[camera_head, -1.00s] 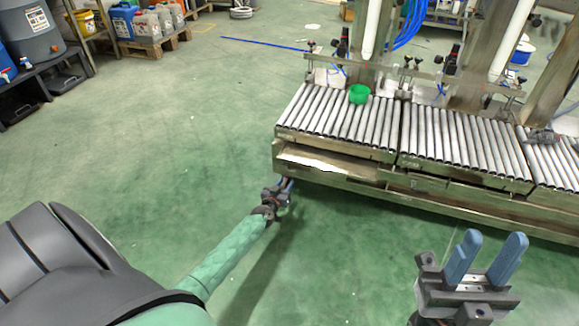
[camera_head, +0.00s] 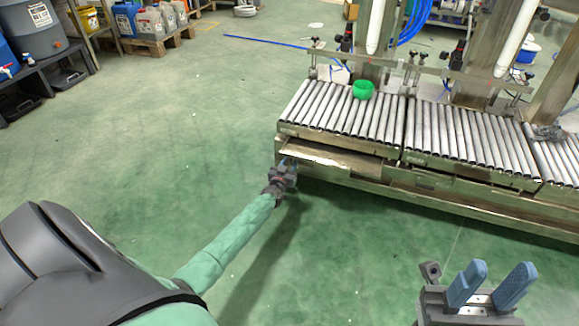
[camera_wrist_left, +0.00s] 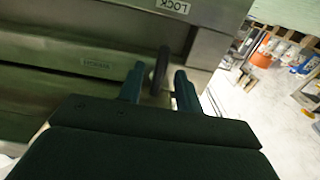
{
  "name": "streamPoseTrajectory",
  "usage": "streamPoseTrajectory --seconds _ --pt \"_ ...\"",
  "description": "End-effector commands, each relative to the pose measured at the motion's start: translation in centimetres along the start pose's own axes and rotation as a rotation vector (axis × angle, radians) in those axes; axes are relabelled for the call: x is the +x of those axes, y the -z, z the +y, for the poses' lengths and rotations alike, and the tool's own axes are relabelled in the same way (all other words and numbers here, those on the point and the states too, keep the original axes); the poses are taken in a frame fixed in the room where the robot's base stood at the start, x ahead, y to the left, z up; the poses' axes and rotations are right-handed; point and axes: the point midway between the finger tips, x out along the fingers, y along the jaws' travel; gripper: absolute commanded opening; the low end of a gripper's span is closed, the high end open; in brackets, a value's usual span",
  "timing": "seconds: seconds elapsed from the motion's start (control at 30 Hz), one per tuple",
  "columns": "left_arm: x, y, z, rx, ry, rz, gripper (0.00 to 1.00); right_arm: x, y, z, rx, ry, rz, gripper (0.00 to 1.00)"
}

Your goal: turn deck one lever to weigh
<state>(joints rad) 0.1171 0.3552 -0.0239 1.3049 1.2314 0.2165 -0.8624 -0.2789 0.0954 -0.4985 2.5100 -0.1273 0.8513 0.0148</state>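The first roller deck (camera_head: 315,135) is the leftmost one in the head view. My left gripper (camera_head: 286,163) is at its lower left corner. In the left wrist view the dark lever (camera_wrist_left: 160,69) stands between the two blue fingers of the left gripper (camera_wrist_left: 158,84). The fingers are apart, with narrow gaps beside the lever, so I see no firm grip. A LOCK label (camera_wrist_left: 172,5) is above the lever. The lever is too small to make out in the head view. My right gripper (camera_head: 500,272) is open and empty at the lower right.
A green round container (camera_head: 363,89) sits on the first deck's rollers. A second roller deck (camera_head: 465,138) adjoins it on the right. In the left wrist view a small label (camera_wrist_left: 95,65) on the lower rail is unreadable. The green floor left of the decks is clear.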

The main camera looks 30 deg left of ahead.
Motion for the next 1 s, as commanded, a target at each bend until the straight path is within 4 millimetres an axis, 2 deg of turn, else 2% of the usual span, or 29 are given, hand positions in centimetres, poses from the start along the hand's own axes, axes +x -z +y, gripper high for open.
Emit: streamPoseTrajectory --seconds 0.33,0.37,0.5,0.53,0.77,1.0 --pt "0.39 0.03 0.0 -0.001 0.0 0.0 0.35 -0.24 -0.06 -0.01 -0.001 0.001 -0.007 0.36" --pt "0.39 0.02 0.0 -0.001 0.0 0.0 0.31 -0.25 -0.06 -0.01 -0.001 0.001 -0.007 0.36" --pt "0.38 0.02 0.0 -0.001 0.0 0.0 0.03 -0.26 -0.04 0.0 -0.001 0.001 -0.007 0.36" --pt "0.38 0.02 0.0 -0.001 0.0 0.0 0.0 -0.27 -0.04 0.01 -0.001 0.0 -0.007 0.36" --pt "0.37 0.04 0.03 -0.007 0.0 0.0 0.0 -0.29 -0.02 0.01 -0.001 -0.001 -0.008 0.36" --pt "0.37 0.12 0.27 -0.084 0.0 0.0 0.0 0.13 0.05 0.01 0.0 -0.002 -0.002 0.36"
